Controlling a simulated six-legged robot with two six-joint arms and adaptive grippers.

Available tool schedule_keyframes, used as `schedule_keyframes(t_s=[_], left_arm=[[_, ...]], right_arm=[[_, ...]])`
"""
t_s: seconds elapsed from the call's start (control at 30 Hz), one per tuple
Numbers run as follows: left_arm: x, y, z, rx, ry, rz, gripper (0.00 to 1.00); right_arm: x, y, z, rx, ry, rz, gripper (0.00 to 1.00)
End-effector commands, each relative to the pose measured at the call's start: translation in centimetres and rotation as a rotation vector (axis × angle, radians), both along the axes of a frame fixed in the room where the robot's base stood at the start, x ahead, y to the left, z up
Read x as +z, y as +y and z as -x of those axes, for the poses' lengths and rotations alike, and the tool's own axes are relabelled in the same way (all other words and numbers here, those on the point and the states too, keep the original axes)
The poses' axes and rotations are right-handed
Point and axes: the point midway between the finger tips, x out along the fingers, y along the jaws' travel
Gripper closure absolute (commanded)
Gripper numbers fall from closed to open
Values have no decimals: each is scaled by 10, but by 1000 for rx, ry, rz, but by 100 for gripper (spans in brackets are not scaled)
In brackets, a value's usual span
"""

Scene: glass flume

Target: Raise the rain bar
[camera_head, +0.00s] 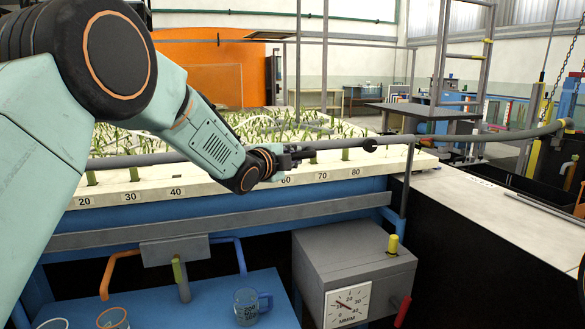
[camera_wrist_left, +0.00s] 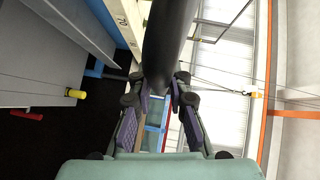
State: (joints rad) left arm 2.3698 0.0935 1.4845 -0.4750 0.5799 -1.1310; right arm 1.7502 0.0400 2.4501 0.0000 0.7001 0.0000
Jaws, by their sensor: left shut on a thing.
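The rain bar (camera_head: 335,144) is a long grey bar. It runs across the bed of green shoots, just above the numbered front edge, and on toward the blue frame at the right. My left gripper (camera_head: 298,153) is shut on the bar above the 60 to 70 marks. In the left wrist view the bar (camera_wrist_left: 170,40) is a thick dark shape between the fingers (camera_wrist_left: 172,88). The finger pads hide part of their contact with it. My right gripper is not in view.
The numbered bed edge (camera_head: 225,190) lies below the bar. A grey box (camera_head: 350,260) with a dial, yellow knob and red handle stands in front. A blue mug (camera_head: 250,305) and other cups stand on the blue surface. A grey post (camera_head: 407,180) rises near the bar.

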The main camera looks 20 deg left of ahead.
Motion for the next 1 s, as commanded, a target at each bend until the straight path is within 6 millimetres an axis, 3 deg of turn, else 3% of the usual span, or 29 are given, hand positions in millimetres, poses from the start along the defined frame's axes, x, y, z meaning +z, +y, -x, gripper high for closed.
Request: schedule_keyframes(t_s=[0.03, 0.3, 0.87, 0.9, 1.0], left_arm=[[19, 0, -1, 0, -9, 3, 100], [50, 0, -1, 0, -7, 1, 100], [54, 0, 0, 0, -1, 1, 100], [54, 0, 0, 0, -1, 1, 80], [54, 0, 0, 0, 0, 1, 72]], right_arm=[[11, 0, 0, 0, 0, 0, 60], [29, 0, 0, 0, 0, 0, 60], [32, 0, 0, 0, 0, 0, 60], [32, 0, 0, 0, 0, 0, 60], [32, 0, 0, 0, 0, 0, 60]])
